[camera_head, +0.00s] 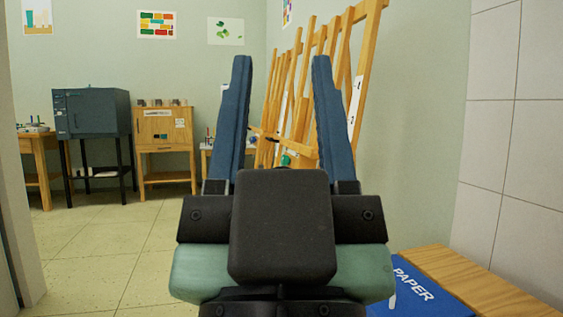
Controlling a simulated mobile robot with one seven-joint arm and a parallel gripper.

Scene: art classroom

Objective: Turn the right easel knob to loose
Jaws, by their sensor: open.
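Wooden easels (365,60) stand along the wall ahead, partly hidden behind my gripper. The nearest rises behind the right finger, and white labels show beside that finger. Small dark parts show low on the easel frames between the fingers, but I cannot tell whether one is the right easel knob or how it is set. My gripper (281,62) fills the middle of the view, with two long blue fingers pointing up and ahead. It is open, with nothing between the fingers, and appears well short of the easels.
A blue bin marked PAPER (425,300) and a wooden bench (490,280) stand close at lower right, by the tiled wall. A dark cabinet on legs (93,112) and a wooden cabinet (163,130) stand at far left. The floor (95,255) at left is clear.

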